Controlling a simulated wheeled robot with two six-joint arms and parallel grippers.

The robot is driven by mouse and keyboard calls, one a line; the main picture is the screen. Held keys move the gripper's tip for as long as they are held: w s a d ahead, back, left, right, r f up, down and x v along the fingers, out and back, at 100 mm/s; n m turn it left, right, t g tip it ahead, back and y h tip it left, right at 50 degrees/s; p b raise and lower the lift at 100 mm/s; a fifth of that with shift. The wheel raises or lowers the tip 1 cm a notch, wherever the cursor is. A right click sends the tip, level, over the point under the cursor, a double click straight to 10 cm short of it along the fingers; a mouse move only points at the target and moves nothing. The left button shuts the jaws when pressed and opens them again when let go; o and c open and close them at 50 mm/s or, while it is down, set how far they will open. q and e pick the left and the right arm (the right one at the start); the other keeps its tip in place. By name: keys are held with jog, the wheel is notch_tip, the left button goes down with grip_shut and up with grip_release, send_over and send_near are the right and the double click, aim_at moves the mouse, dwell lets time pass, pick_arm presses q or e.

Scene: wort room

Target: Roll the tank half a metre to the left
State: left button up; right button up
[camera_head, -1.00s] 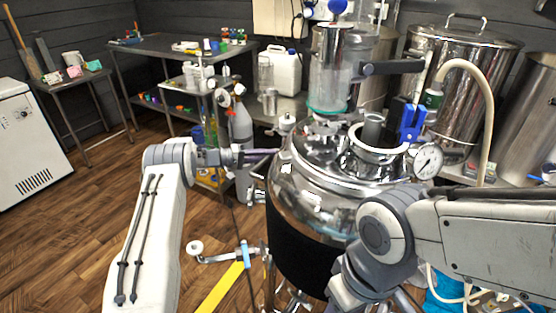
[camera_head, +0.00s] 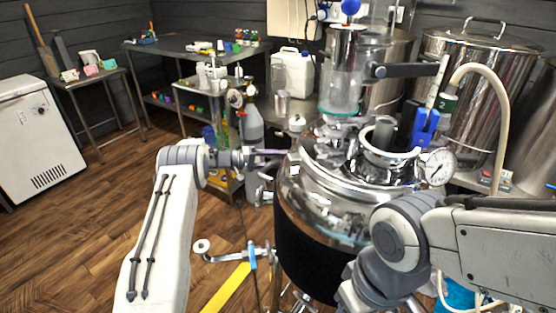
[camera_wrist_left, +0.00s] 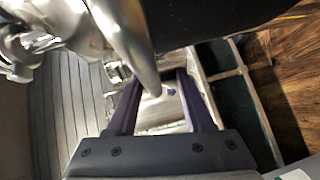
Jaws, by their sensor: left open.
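The tank (camera_head: 318,197) is a shiny steel vessel with a black band (camera_head: 308,250) around its body. It stands upright in the middle of the head view, with a glass cylinder, a round port and a dial gauge (camera_head: 437,167) on top. My left gripper (camera_head: 272,157) is at the tank's upper left side. In the left wrist view its two purple fingers (camera_wrist_left: 160,98) are apart, and the rounded end of a curved metal bar (camera_wrist_left: 138,45) reaches to the gap between them. My right arm crosses in front of the tank's right side; its gripper fingers do not show.
A steel bench (camera_head: 185,48) and a small side table (camera_head: 95,78) stand at the back left, by a white chest appliance (camera_head: 38,140). Wooden floor (camera_head: 90,220) is open to the left. A valve pipe (camera_head: 225,256) juts out low on the tank's left. Large steel vessels (camera_head: 475,85) stand behind.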

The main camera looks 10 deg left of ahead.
pick_arm(q)
jog(key=v, duration=1)
jog(key=shift+s+a, duration=0.15)
jog(key=shift+a, duration=0.1)
